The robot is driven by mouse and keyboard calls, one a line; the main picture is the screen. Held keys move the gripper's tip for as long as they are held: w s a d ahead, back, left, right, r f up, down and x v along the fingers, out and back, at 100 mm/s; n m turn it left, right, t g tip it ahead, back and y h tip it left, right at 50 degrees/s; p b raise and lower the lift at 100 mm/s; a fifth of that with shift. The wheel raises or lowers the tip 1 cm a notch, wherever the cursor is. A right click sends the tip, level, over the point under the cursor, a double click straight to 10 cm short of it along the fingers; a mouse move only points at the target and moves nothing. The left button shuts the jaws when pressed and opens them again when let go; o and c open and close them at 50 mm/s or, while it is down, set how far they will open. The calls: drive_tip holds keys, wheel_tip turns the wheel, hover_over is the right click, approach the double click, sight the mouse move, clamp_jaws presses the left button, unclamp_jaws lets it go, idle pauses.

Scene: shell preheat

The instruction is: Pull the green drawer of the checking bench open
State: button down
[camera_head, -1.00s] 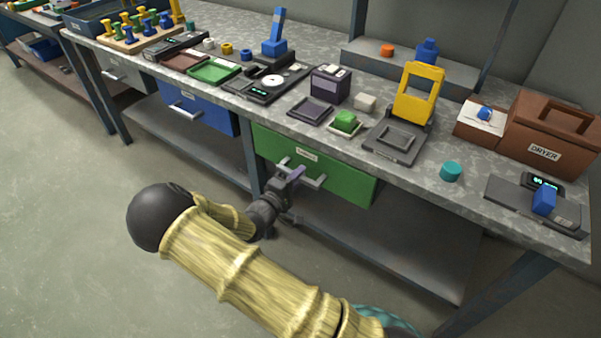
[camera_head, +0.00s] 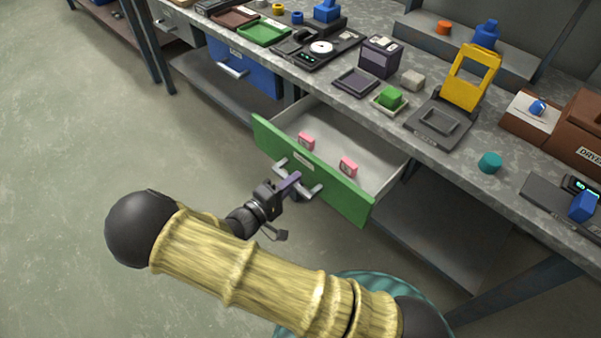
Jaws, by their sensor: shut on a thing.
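The green drawer (camera_head: 335,196) of the checking bench (camera_head: 345,120) stands pulled out from under the bench top, with its pale inside showing. Two small pink blocks lie in it, one toward the left (camera_head: 306,141) and one near the middle of the front (camera_head: 348,167). A grey bar handle (camera_head: 314,192) is on the drawer's front. My gripper (camera_head: 292,186) is at this handle and shut on it, in front of the drawer. The fingertips are small in the picture and partly merge with the handle.
A blue drawer (camera_head: 243,68) to the left is shut. The bench top holds a yellow frame device (camera_head: 470,78), a green block (camera_head: 390,97), a teal cylinder (camera_head: 489,162) and a brown dryer box (camera_head: 580,135). The floor (camera_head: 60,190) left of my arm is clear.

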idle(0.3)
drive_tip(key=c, duration=1.4)
unclamp_jaws()
drive_tip(key=shift+s+a, duration=0.1)
drive_tip(key=p+v, duration=0.1)
drive_tip(key=v, duration=1.6)
drive_tip(key=shift+s+a, duration=0.1)
